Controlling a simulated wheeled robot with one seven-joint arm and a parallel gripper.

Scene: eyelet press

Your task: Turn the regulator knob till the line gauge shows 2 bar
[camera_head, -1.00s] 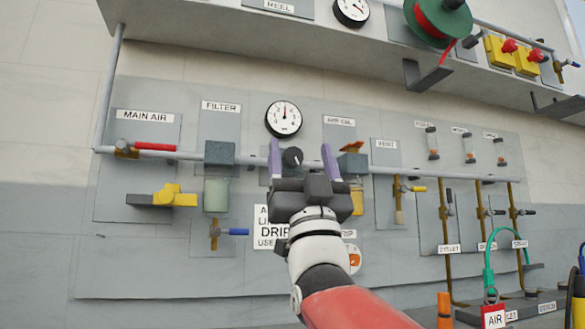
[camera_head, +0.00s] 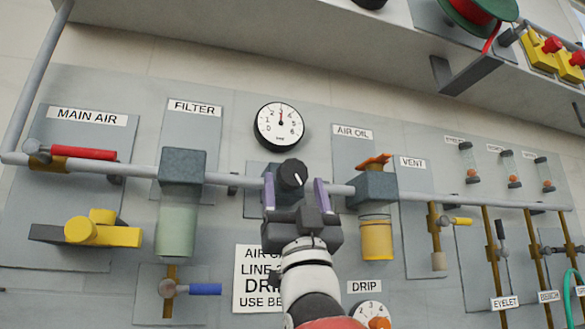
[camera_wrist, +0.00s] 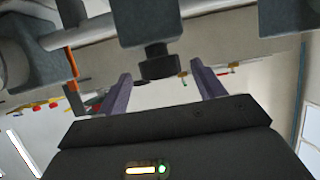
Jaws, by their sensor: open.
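The regulator knob (camera_head: 292,174) is black with a white mark. It sits on the pipe below the line gauge (camera_head: 279,126). The gauge has a white face, and its red needle points almost straight up, between the 2 and the 4, near 3. My gripper (camera_head: 293,182) is open, with its purple fingers on the left and right of the knob in the picture. In the wrist view, the dark knob (camera_wrist: 159,64) shows between and slightly beyond the fingertips of my gripper (camera_wrist: 161,76). I see no finger touching it.
Left are the red MAIN AIR lever (camera_head: 84,153), yellow valve (camera_head: 103,230) and filter (camera_head: 178,225). Right are the oiler (camera_head: 376,238) with its orange top and the vent valve (camera_head: 455,221). The pipe (camera_head: 236,180) crosses behind my fingers. A shelf (camera_head: 220,30) overhangs the panel.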

